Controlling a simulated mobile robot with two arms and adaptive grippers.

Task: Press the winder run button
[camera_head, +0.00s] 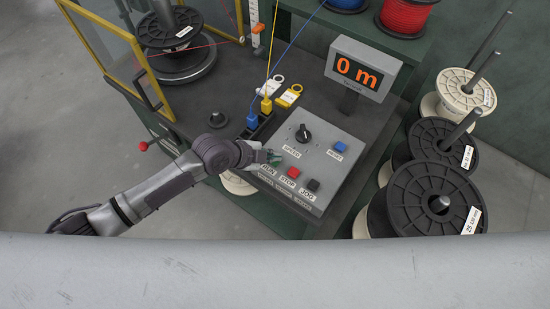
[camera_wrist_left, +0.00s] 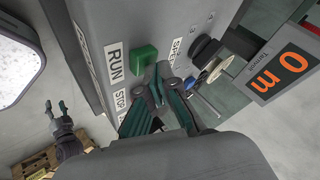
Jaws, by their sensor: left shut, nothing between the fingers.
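The grey control box (camera_head: 330,165) carries a speed knob (camera_head: 303,134), a blue button (camera_head: 340,146), a red stop button (camera_head: 293,172) and a black jog button (camera_head: 313,185). The green run button (camera_wrist_left: 144,57) shows beside its RUN label (camera_wrist_left: 115,63) in the left wrist view. My left gripper (camera_head: 274,157) is shut and empty over the run button's corner and largely hides that button in the head view. In the left wrist view its fingertips (camera_wrist_left: 160,73) are right beside the green button; I cannot tell whether they touch. My right gripper (camera_wrist_left: 57,104) appears far off, fingers apart.
A display (camera_head: 360,68) reading 0 m stands behind the box. Blue and yellow plugs (camera_head: 266,105) and tags (camera_head: 288,96) lie left of it. Large spools (camera_head: 425,195) stand at the right. A yellow-framed guard (camera_head: 115,45) is at the left.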

